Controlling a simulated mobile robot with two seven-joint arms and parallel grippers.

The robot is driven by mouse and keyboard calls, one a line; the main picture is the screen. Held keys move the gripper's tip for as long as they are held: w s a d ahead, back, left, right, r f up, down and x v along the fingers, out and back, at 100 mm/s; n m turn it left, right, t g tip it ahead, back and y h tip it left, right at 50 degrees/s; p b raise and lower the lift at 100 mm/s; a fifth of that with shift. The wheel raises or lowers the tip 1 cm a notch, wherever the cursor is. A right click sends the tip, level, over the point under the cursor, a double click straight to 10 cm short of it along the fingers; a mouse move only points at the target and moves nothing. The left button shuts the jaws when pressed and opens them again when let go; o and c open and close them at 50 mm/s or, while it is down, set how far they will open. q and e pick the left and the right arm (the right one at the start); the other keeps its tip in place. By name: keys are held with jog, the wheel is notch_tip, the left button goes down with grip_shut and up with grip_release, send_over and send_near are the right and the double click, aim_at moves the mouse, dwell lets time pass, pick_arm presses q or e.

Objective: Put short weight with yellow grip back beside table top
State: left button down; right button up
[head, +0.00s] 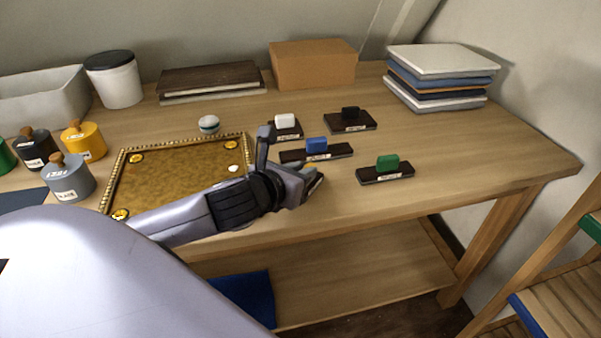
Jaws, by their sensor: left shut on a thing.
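The gilt table top (190,172), a gold panel with a beaded edge, lies flat on the wooden bench. My left gripper (288,166) is over the bench at the panel's right edge, in front of the blue-grip weight. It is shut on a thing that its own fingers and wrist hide. I see no yellow grip. Dark weights with a white grip (285,120), a black grip (350,113), a blue grip (316,145) and a green grip (388,162) stand right of the panel. My right gripper is not in view.
Several knobbed pots, one yellow (83,141), stand left of the panel. A small white-topped round thing (208,124) is behind it. A cardboard box (313,64) and stacked boards (440,62) stand at the back. The bench (480,150) is clear at right.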

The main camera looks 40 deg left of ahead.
pick_arm(q)
jog(key=c, duration=0.9)
grip_release()
jog(key=shift+c, duration=0.2)
jog(key=v, duration=0.5)
jog(key=shift+s+d+r, duration=0.1)
jog(key=shift+s+r, duration=0.1)
jog(key=shift+s, duration=0.1)
jog(key=p+v, duration=0.6)
jog(key=p, duration=0.1)
jog(key=shift+s, duration=0.15)
